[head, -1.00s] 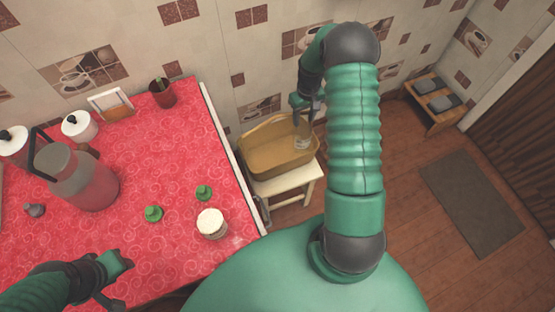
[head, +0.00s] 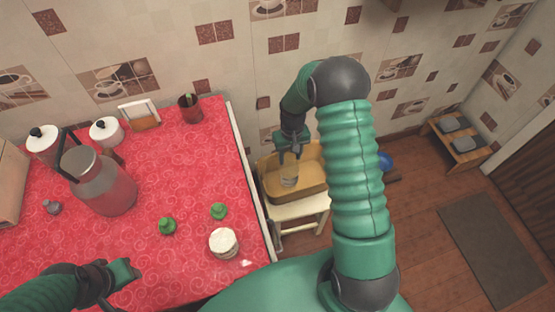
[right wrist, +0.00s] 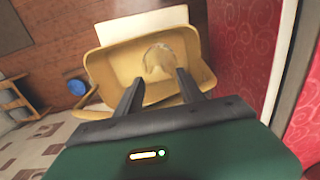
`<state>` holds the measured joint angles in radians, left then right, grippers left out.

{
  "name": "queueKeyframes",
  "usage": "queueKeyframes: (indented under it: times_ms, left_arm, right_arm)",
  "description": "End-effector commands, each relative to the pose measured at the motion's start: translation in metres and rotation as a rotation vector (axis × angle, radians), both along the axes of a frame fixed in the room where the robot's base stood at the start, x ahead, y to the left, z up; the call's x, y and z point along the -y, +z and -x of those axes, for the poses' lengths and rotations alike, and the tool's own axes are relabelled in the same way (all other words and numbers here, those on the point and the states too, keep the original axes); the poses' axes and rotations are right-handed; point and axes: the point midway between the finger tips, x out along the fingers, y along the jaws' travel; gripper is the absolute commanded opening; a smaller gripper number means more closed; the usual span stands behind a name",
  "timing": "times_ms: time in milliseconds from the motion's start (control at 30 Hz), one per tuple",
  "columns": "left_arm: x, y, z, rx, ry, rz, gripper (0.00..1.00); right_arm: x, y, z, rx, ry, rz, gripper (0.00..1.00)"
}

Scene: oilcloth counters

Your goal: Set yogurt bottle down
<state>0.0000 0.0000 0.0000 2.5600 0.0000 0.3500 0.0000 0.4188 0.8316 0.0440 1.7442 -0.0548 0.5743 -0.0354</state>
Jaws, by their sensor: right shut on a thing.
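The yogurt bottle (head: 289,180) is small, pale and see-through. It is within the outline of a tan basin (head: 312,190) in the head view. My right gripper (head: 291,153) is just above it and shut on it. In the right wrist view the bottle (right wrist: 158,62) shows at the fingertips against the basin's inside. I cannot tell if its base touches the basin floor. My left gripper (head: 122,275) is over the red counter (head: 170,175) at lower left, apart from the bottle; its fingers do not show clearly.
The basin stands on a cream stool (head: 312,209) beside the counter's edge. The counter holds a grey-red jug (head: 105,185), two green pieces (head: 167,226) and a white-topped jar (head: 223,242). A small wooden rack (head: 458,140) stands at right. The floor between is mostly clear.

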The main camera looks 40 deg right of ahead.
Motion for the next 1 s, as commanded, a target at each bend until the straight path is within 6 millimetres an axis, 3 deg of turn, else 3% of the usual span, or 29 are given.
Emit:
queueKeyframes:
  times_ms: [500, 833, 867, 1000]
  left_arm:
    - [0.0, 0.0, 0.0, 0.0, 0.0, 0.0, 0.36]
    - [0.0, -0.001, 0.0, 0.0, 0.0, 0.0, 0.36]
    - [0.0, -0.001, 0.0, 0.0, 0.0, 0.0, 0.36]
    - [0.0, -0.001, 0.0, 0.0, 0.0, 0.0, 0.36]
  right_arm:
    - [-0.044, 0.001, -0.015, 0.003, 0.001, 0.001, 0.0]
    - [-0.042, -0.005, -0.014, 0.003, 0.0, 0.001, 0.0]
    - [-0.042, -0.006, -0.014, 0.002, 0.0, 0.001, 0.48]
    - [-0.042, -0.006, -0.014, 0.002, 0.0, 0.001, 0.66]
